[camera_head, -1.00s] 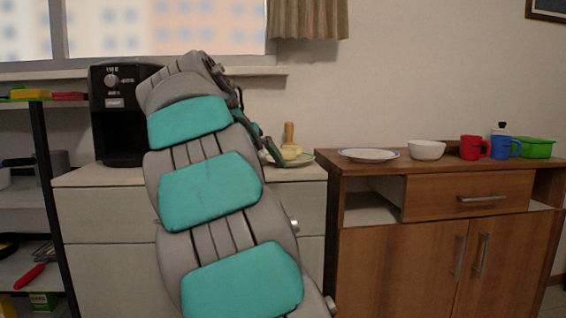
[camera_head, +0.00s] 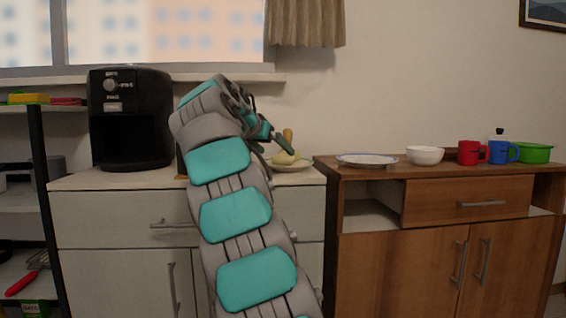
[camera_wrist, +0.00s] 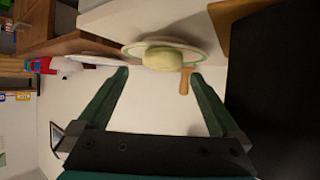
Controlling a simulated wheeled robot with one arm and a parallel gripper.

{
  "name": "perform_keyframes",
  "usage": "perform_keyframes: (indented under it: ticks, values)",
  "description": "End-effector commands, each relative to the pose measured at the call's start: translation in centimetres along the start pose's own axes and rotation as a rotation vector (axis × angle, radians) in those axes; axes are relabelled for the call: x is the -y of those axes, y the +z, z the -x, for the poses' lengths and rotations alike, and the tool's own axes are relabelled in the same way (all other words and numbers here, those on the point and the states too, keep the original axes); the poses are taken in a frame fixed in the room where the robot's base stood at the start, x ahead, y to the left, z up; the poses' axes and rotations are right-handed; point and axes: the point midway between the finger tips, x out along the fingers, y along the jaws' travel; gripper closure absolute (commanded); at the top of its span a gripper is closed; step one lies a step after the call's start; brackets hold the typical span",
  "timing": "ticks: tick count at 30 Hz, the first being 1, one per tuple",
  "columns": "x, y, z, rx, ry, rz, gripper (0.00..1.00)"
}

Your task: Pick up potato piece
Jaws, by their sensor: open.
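The potato piece (camera_head: 285,157) is pale yellow and sits on a plate (camera_head: 303,165) at the right end of the white counter. In the wrist view the potato piece (camera_wrist: 162,58) lies on the green-rimmed plate (camera_wrist: 199,51), ahead of and between my fingertips. My gripper (camera_head: 277,141) is above and beside the plate in the head view, partly hidden by my arm. In the wrist view my gripper (camera_wrist: 160,73) is open and empty, with its two green fingers spread and apart from the potato piece.
A wooden cylindrical thing (camera_wrist: 186,80) stands close to the plate, near the right finger. A black machine (camera_head: 130,120) stands on the counter at left. The brown cabinet at right holds a plate (camera_head: 367,160), white bowl (camera_head: 425,155), red mug (camera_head: 469,152) and blue mug (camera_head: 500,152).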

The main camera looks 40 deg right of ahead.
Motion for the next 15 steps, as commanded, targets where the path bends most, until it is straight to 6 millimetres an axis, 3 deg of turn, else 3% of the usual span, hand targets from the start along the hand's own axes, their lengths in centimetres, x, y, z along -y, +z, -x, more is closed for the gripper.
perform_keyframes:
  ticks: [8,15]
  values:
    - [0.1,-0.1,-1.8,-0.002,-0.001,0.0,0.0]
    - [0.2,-0.2,-5.0,-0.001,-0.001,-0.001,0.0]
